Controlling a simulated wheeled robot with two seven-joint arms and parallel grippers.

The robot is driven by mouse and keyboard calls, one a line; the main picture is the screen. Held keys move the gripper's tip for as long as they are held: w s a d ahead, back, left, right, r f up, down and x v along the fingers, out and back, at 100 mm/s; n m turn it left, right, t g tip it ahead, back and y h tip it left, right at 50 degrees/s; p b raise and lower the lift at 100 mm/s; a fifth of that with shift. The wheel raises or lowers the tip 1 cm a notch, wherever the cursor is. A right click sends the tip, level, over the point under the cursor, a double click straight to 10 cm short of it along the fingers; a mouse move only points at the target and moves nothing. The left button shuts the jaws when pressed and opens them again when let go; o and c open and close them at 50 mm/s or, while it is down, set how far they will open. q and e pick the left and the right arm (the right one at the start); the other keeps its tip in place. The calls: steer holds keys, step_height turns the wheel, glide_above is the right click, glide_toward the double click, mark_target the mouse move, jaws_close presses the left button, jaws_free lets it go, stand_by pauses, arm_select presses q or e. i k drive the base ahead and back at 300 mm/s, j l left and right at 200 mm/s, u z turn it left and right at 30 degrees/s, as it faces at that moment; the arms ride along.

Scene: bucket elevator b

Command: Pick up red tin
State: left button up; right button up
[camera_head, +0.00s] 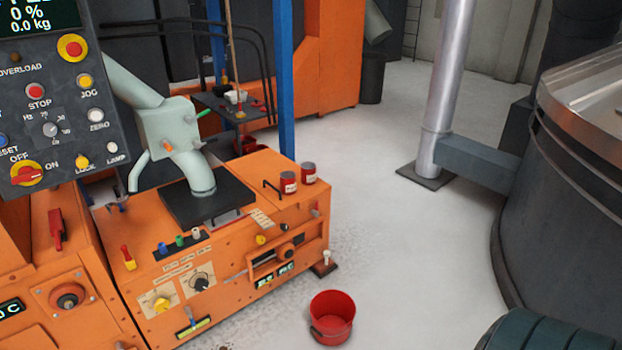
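Two small red tins with pale labels and dark tops stand upright side by side on the back right corner of the orange machine's top. The nearer red tin (289,183) is left of the farther red tin (308,173), with a narrow gap between them. The orange machine (222,262) carries knobs, switches and small displays on its front and top. Neither of my grippers shows in the head view.
A black bent handle (272,187) stands just left of the tins. A pale green spout (170,130) comes down onto a black plate (207,203). A red bucket (332,317) stands on the floor in front. A control panel (55,100) fills the upper left. Open floor lies right of the machine.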

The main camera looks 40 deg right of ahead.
mark_target(288, 183)
steer(key=i+l, duration=0.1)
steer(key=l, duration=1.35)
steer(key=i+l, duration=0.15)
steer(key=l, duration=0.55)
steer(key=i+l, duration=0.1)
steer(key=l, duration=1.35)
steer(key=i+l, duration=0.15)
steer(key=l, duration=0.6)
